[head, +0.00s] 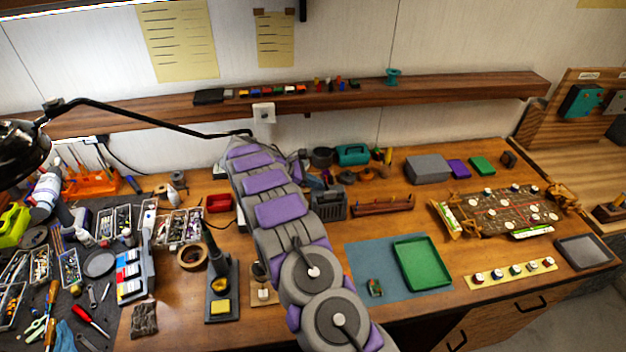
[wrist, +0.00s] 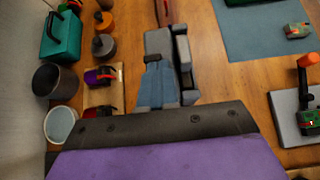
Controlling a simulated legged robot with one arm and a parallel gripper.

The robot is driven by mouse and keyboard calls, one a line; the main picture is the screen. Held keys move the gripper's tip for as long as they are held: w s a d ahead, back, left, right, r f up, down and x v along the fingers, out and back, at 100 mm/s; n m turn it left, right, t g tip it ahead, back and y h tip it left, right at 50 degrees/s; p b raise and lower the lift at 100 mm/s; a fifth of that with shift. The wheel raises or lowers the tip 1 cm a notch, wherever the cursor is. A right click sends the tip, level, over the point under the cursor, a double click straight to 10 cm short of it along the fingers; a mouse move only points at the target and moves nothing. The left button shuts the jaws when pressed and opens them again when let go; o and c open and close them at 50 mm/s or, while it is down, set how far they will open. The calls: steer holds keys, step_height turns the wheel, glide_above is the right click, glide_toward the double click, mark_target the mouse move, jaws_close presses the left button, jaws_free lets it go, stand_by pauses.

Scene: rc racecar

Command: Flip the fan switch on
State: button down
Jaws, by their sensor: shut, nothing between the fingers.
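A dark grey slotted box (head: 330,204) stands on the bench just right of my arm in the head view. A grey, blocky body (wrist: 160,60) lies ahead in the wrist view and looks like the same box; I cannot tell for sure that it is the fan. No fan switch can be made out clearly. My gripper (head: 243,150) is at the far end of my arm, low near the back wall. Its black and purple front (wrist: 150,130) fills the bottom of the wrist view, close to the grey body. It is shut and empty; contact cannot be told.
A teal box (wrist: 61,35), dark cup (wrist: 54,80) and wooden clip rack (wrist: 100,94) crowd the wall side. A blue mat (head: 365,258) with a green tray (head: 421,263) lies right of my arm. A lamp (head: 20,150) hangs at left. A shelf (head: 430,92) runs above.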

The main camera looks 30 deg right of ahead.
steer(key=shift+s+d+r+t+y+p, duration=0.15)
steer(key=shift+d+r+y+p, duration=0.2)
steer(key=shift+p, duration=0.3)
steer(key=shift+d+r+t+y+p, duration=0.1)
steer(key=shift+r+t+y+p, duration=0.05)
steer(key=shift+r+y+p, duration=0.4)
steer(key=p, duration=0.1)
steer(key=d+y+p, duration=0.1)
steer(key=shift+s+p, duration=0.2)
steer(key=shift+p, duration=0.15)
steer(key=shift+d+t+y+p, duration=0.1)
steer(key=shift+t+y+p, duration=0.2)
steer(key=shift+y+p, duration=0.2)
steer(key=shift+d+f, duration=0.1)
steer(key=shift+f, duration=0.25)
steer(key=shift+w, duration=0.1)
steer(key=shift+r, duration=0.65)
steer(key=shift+r+p, duration=0.25)
steer(key=shift+p, duration=0.05)
